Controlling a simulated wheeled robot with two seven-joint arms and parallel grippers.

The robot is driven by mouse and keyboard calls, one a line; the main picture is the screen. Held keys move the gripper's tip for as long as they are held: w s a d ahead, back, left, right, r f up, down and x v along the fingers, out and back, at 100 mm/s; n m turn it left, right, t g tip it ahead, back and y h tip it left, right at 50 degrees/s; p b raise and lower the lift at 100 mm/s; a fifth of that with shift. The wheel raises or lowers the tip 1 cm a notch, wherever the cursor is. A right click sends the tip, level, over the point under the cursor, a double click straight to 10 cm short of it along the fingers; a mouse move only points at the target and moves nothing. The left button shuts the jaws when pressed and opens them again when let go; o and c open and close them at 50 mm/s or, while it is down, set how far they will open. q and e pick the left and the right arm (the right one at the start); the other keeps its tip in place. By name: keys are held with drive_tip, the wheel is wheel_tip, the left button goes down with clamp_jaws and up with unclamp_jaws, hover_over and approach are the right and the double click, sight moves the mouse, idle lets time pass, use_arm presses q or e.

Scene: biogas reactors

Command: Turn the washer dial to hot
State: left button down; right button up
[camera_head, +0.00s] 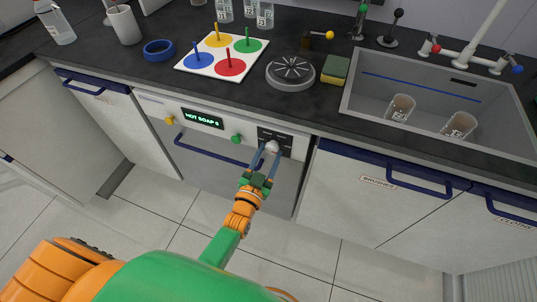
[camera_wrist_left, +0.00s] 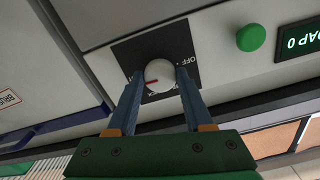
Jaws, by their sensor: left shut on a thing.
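The washer (camera_head: 215,165) is built in under the counter, with a lit green display (camera_head: 202,118) reading something like "HOT SOAP 0". The white dial (camera_head: 271,147) is at the right of its panel, on a dark plate. In the left wrist view the dial (camera_wrist_left: 159,75) has a red mark that points left; "OFF" shows on the plate at its upper right, other lettering is partly hidden. My left gripper (camera_head: 266,160) is at the dial, and its two fingers (camera_wrist_left: 158,88) are shut on the dial from either side. My right gripper is not in view.
A green button (camera_head: 236,139) and a yellow button (camera_head: 169,120) are on the washer panel. A blue handle (camera_head: 215,151) runs along the washer door. A sink (camera_head: 440,100) with beakers is at the right. Floor in front is clear.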

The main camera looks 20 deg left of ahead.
use_arm(q)
drive_tip(key=shift+f, duration=0.1)
drive_tip(key=shift+c, duration=1.5)
unclamp_jaws()
drive_tip(key=s+p, duration=0.1)
drive_tip(key=s, duration=0.6)
drive_tip(key=shift+a, duration=0.1)
